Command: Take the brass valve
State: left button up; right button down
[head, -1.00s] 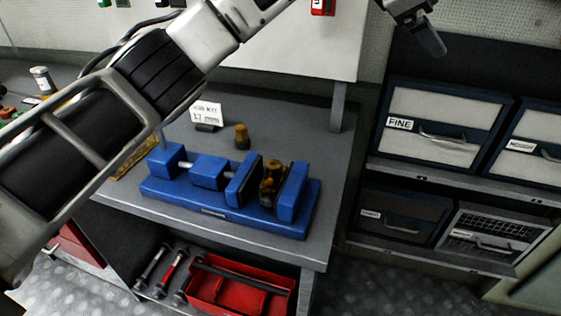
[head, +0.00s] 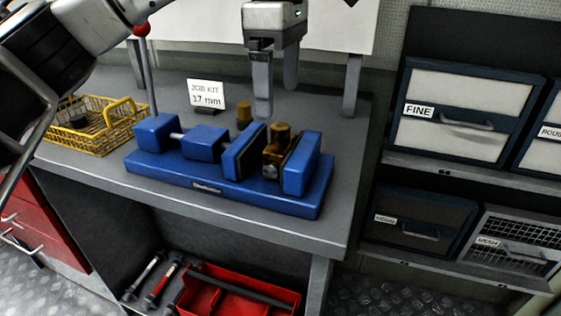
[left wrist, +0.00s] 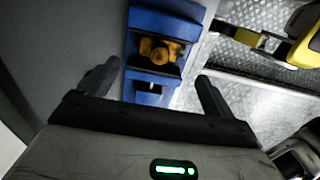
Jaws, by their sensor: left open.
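The brass valve (head: 274,152) stands between the jaws of a blue vise (head: 150,165) on the grey bench. My right gripper is not seen.
A small brass piece (head: 244,112) and a card reading 17 mm (head: 206,95) stand behind the vise. A yellow basket (head: 75,140) is at the left. Labelled drawers (head: 450,115) are at the right. A red tray (head: 200,300) is below the bench.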

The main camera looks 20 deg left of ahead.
aim_at(281, 126)
pick_arm(q)
notch_tip(281, 126, down, 10)
jog(key=shift+d+r+b, duration=0.1)
jog(key=shift+r+b, duration=0.05)
jog(key=shift+b, duration=0.2)
jog(key=c, duration=0.9)
jog(key=shift+r, duration=0.1)
jog(key=shift+c, duration=0.5)
